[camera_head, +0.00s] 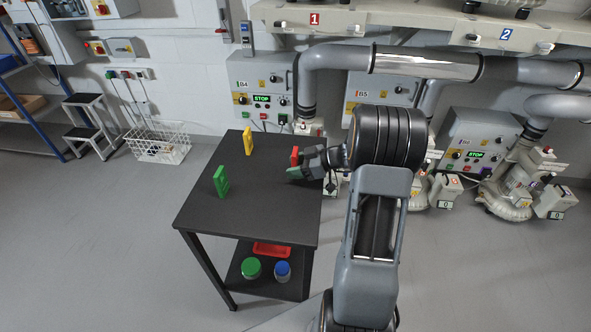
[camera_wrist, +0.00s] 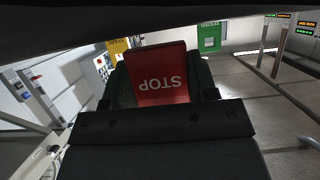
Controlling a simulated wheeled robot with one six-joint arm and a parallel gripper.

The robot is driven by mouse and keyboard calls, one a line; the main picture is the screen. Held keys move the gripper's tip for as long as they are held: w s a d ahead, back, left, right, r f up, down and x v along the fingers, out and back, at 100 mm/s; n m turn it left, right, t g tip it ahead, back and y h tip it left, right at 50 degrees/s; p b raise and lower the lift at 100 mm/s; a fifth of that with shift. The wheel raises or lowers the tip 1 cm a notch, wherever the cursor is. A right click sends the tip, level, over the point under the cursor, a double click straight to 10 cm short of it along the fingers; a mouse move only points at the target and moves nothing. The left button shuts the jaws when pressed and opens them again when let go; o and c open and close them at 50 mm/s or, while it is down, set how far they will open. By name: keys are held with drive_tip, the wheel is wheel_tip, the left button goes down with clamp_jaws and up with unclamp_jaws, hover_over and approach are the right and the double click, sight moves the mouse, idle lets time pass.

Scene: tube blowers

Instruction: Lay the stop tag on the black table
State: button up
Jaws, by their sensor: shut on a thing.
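The red stop tag (camera_wrist: 158,72) is held between the fingers of my gripper (camera_wrist: 163,90) in the wrist view, its STOP lettering upside down. In the head view, the red tag (camera_head: 294,156) shows as a small upright piece at the tip of my gripper (camera_head: 301,167). It is at the right edge of the black table (camera_head: 262,205). I cannot tell whether the tag touches the tabletop. My fingers hide part of it.
A green tag (camera_head: 221,181) and a yellow tag (camera_head: 248,141) stand upright on the table's left and back parts. The middle and front of the tabletop are clear. Blower machines with grey pipes (camera_head: 330,57) stand behind and right. A lower shelf holds jars (camera_head: 251,268).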

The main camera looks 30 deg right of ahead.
drive_tip(key=shift+f, duration=0.8)
drive_tip(key=shift+f+b, duration=0.15)
drive_tip(key=shift+b, duration=0.15)
drive_tip(key=o, duration=0.9)
